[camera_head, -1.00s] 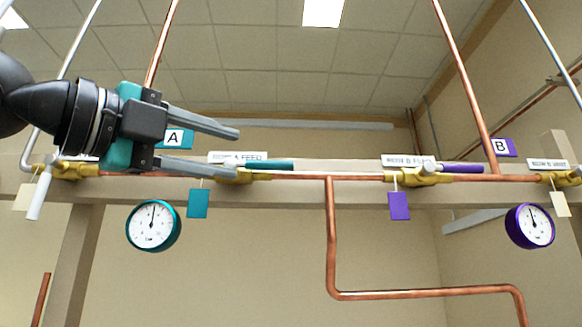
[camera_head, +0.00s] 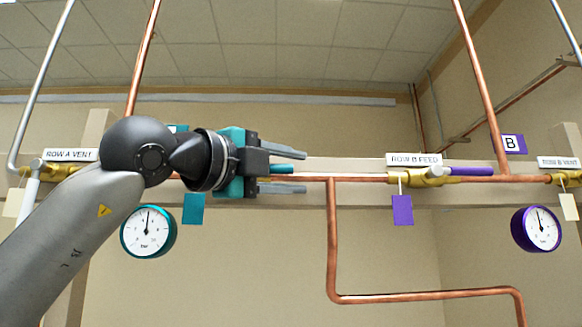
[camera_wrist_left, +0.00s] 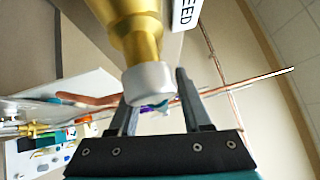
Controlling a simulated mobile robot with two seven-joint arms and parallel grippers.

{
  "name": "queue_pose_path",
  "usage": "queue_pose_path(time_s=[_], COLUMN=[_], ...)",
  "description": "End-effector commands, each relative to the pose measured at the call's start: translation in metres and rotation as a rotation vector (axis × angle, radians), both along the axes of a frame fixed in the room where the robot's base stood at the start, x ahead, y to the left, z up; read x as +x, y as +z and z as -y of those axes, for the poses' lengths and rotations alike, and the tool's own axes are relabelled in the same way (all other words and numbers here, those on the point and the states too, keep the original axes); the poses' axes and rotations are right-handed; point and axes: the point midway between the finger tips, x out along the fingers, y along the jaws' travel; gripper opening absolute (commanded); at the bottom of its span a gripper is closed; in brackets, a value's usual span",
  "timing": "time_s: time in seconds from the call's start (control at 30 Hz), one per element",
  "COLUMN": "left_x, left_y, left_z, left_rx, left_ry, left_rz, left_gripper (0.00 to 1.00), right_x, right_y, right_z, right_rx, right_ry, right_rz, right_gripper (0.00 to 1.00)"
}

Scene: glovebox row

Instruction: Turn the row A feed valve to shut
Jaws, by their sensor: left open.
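The row A feed valve is mostly hidden behind my left arm in the head view. Only the end of its teal lever (camera_head: 282,170) shows, lying along the copper pipe. My left gripper (camera_head: 305,171) is open, pointing right, with its fingers above and below the lever in the picture. In the left wrist view a brass valve body (camera_wrist_left: 138,38) with a grey cap (camera_wrist_left: 150,84) is close, beside a label ending in "FEED" (camera_wrist_left: 187,10). The cap appears between the open fingers (camera_wrist_left: 158,90); contact cannot be told. My right gripper is not in view.
The row B feed valve (camera_head: 432,175) with a purple lever is to the right on the same pipe. A teal-rimmed gauge (camera_head: 148,231) and a teal tag (camera_head: 193,209) hang below my arm. A purple-rimmed gauge (camera_head: 536,228) is at far right. A copper pipe (camera_head: 332,245) drops mid-picture.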

Motion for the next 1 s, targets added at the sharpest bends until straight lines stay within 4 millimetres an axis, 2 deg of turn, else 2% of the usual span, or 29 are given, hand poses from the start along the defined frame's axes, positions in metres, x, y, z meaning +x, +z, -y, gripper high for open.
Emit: queue_pose_path(time_s=[0.07,0.5,1.0], left_x=[0.0,-0.0002,-0.0003], left_y=[-0.0004,-0.0003,-0.0003], left_z=[0.0001,-0.0001,-0.0002], left_rx=[0.001,0.001,0.0], left_ry=[0.0,0.0,0.0], left_rz=[-0.001,-0.001,-0.001], left_gripper=[0.48,0.0,0.0], right_x=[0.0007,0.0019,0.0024], right_y=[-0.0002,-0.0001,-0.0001], right_z=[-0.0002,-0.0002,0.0], right_rx=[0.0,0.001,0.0], right_ry=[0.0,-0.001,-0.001], right_rz=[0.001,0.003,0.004], right_gripper=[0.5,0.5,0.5])
